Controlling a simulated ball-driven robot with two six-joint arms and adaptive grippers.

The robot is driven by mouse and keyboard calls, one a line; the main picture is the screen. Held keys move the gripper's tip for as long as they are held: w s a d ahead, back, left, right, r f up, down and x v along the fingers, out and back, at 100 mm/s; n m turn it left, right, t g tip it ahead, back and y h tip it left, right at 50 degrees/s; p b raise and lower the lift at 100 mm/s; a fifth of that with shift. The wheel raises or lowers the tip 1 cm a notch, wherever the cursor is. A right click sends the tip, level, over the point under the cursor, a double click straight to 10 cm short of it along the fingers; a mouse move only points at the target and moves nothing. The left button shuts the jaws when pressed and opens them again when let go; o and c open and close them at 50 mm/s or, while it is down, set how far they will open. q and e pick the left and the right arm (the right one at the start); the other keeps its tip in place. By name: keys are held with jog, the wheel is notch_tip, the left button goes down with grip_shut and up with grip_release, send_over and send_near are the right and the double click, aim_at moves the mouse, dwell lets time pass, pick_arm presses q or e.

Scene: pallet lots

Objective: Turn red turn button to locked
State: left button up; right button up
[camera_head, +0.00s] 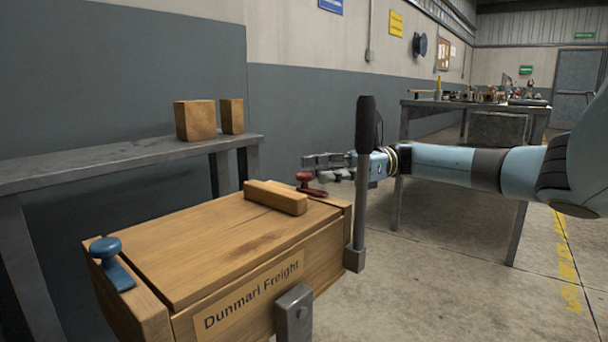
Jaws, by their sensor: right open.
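The red turn button (307,184) sits at the far right corner of the wooden crate lid (215,238). It has a round knob on a flat red bar. My right gripper (310,168) comes in from the right and is open, its fingers beside and just behind the red knob. I cannot tell whether the fingers touch it. A blue turn button (107,250) sits at the left end of the crate. A wooden bar handle (275,197) lies on the lid. My left gripper is not in view.
A dark upright post (362,180) stands in front of my right wrist. A grey bench (120,158) behind the crate carries two wooden blocks (195,120). A cluttered table (475,105) stands at the back right. The floor to the right is mostly clear.

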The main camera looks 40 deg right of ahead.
aim_at(311, 174)
jog(key=shift+x, duration=1.9)
grip_shut()
